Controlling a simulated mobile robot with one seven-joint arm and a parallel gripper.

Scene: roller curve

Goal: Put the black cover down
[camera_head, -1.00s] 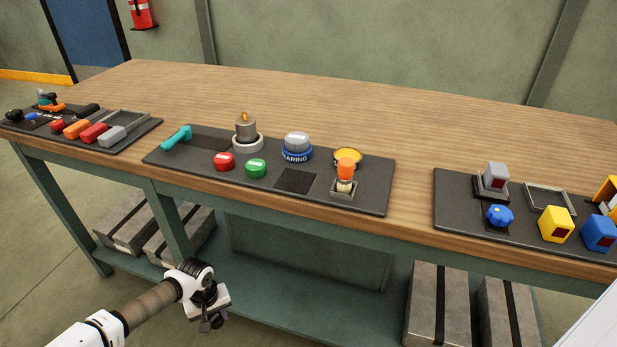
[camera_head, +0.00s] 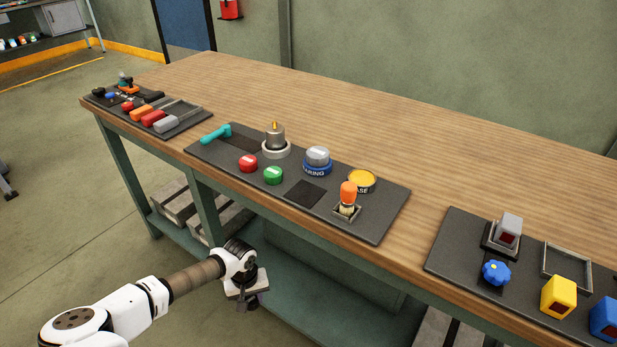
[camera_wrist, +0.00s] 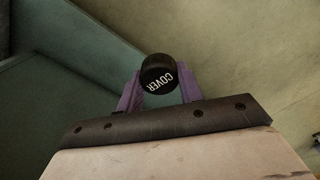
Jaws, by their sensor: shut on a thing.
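The black cover (camera_wrist: 158,73) is a short round cap with white lettering "COVER". It shows in the wrist view, held between the purple fingers of my gripper (camera_wrist: 160,90). In the head view my gripper (camera_head: 247,300) hangs in front of the bench, below the tabletop edge. The cover cannot be made out there. My gripper is shut on the cover, apart from the mats and the table.
The wooden bench (camera_head: 430,140) carries a middle dark mat (camera_head: 372,222) with a red cap (camera_head: 248,163), a green cap (camera_head: 273,175), a bearing tin (camera_head: 317,160), an orange-handled brush (camera_head: 348,195) and an empty dark square (camera_head: 303,193). Other mats lie left and right.

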